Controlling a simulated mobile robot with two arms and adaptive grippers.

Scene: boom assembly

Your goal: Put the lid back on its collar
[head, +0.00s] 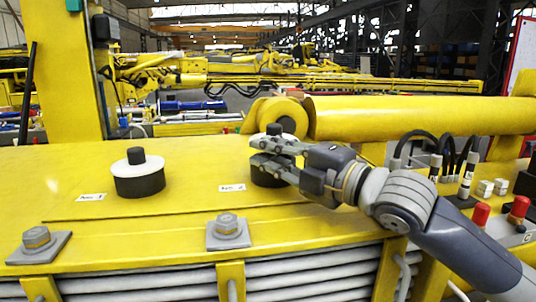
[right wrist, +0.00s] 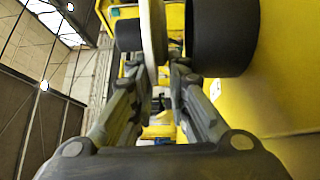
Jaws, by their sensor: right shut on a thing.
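The lid is a pale disc (right wrist: 153,30) with a black knob, and its knob (head: 274,129) shows above my fingers in the head view. My right gripper (head: 262,152) is shut on the lid's edge, one finger above the disc and one below. The black collar (right wrist: 222,38) stands beneath the lid on the yellow deck, by the No. 2 label (head: 232,188). In the wrist view, where up lies to the left, a gap shows between disc and collar. My fingers hide most of the disc and the collar's top in the head view. My left gripper is not in view.
A second black collar (head: 140,184) with a white-rimmed, black-knobbed lid (head: 138,162) stands at left by the No. 1 label (head: 92,197). Bolted plates (head: 229,231) line the deck's front. A thick yellow cylinder (head: 420,116) lies behind my arm. Red-capped fittings (head: 481,214) are at right.

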